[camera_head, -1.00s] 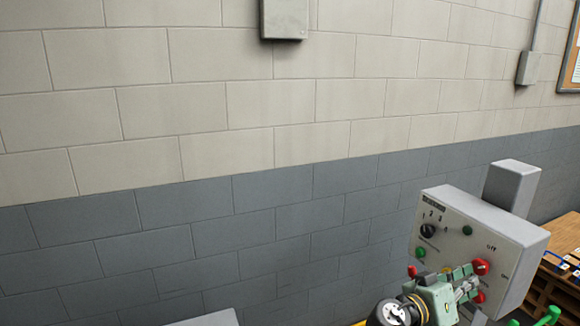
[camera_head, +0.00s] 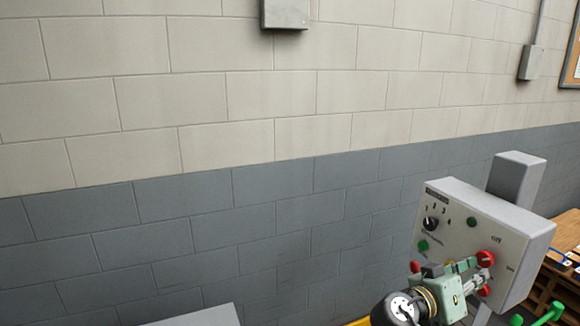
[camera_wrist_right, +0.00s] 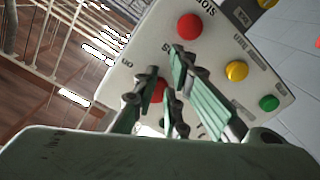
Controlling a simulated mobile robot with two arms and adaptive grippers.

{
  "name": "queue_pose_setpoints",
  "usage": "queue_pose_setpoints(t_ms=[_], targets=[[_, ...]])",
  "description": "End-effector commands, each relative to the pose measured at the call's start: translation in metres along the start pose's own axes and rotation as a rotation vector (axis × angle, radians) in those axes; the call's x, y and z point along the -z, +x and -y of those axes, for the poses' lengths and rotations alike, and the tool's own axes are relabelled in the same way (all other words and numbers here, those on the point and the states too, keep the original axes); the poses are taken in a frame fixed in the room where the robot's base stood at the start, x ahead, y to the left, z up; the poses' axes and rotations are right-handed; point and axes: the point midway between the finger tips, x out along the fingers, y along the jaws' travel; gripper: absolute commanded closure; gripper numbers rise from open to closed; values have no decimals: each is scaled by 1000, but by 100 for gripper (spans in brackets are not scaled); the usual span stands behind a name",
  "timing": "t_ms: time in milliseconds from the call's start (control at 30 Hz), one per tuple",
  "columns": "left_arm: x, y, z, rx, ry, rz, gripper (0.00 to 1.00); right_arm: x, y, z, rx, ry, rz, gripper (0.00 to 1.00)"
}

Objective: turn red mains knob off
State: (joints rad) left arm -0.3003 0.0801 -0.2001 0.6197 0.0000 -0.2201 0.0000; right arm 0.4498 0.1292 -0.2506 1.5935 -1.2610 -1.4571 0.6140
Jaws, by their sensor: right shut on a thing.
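The red mains knob (camera_head: 486,258) is on the right part of a grey control panel (camera_head: 455,220), with "Off" printed above it and "ON" to its right. My right gripper (camera_head: 478,274) reaches it from the lower left. In the right wrist view, the knob (camera_wrist_right: 157,90) shows between the two green fingers (camera_wrist_right: 160,82), which are shut on it. The fingers partly cover it, so its pointer position cannot be read. My left gripper is not in view.
A red button (camera_wrist_right: 189,26) marked with stop lettering sits close to the fingers, with yellow (camera_wrist_right: 236,70) and green (camera_wrist_right: 268,103) buttons beside it. A black selector (camera_head: 430,223) is at the panel's upper left.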

Motion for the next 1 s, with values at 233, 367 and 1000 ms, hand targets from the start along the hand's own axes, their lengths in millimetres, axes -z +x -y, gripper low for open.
queue_pose_setpoints(t_ms=[233, 367, 1000], targets=[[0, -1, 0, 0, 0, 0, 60, 7, 8, -14, -36, 16, -6, 100], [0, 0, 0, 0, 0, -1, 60, 6, 8, -13, -35, 14, -5, 100], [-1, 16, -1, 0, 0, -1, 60, -8, -30, -6, -22, 5, 0, 100]])
